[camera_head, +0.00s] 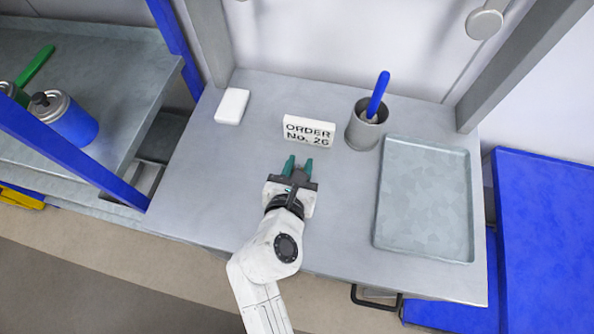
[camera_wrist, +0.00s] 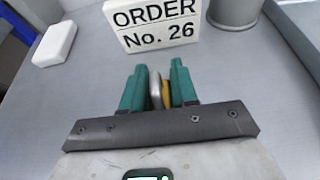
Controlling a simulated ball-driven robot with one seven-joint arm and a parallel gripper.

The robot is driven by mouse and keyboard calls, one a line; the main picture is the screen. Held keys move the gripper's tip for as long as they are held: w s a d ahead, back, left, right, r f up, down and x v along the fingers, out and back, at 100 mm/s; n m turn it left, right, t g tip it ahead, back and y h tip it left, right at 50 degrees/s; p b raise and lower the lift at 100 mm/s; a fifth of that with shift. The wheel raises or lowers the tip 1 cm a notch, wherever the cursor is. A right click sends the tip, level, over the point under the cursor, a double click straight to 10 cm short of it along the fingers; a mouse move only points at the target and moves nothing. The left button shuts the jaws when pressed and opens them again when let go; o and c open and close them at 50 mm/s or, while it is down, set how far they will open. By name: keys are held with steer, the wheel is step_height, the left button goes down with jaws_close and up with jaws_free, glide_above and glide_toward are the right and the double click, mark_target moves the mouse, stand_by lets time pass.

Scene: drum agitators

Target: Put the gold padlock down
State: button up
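The gold padlock (camera_wrist: 167,95) shows in the wrist view as a narrow gold strip with a silver-grey part beside it, between the two green fingers. My gripper (camera_head: 298,167) (camera_wrist: 159,70) is closed around it, with the fingers close on both sides. Most of the padlock is hidden by the fingers, and I cannot make it out in the head view. The gripper is over the middle of the grey table (camera_head: 225,190), in front of the order sign. I cannot tell whether the padlock touches the table.
The white "ORDER No. 26" sign (camera_head: 309,131) stands just ahead. A grey cup (camera_head: 363,132) with a blue-handled tool is right of it, and an empty metal tray (camera_head: 425,200) lies further right. A white block (camera_head: 232,106) lies back left. The table's left side is clear.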

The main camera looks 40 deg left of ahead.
jaws_close()
steer(key=shift+r, duration=0.15)
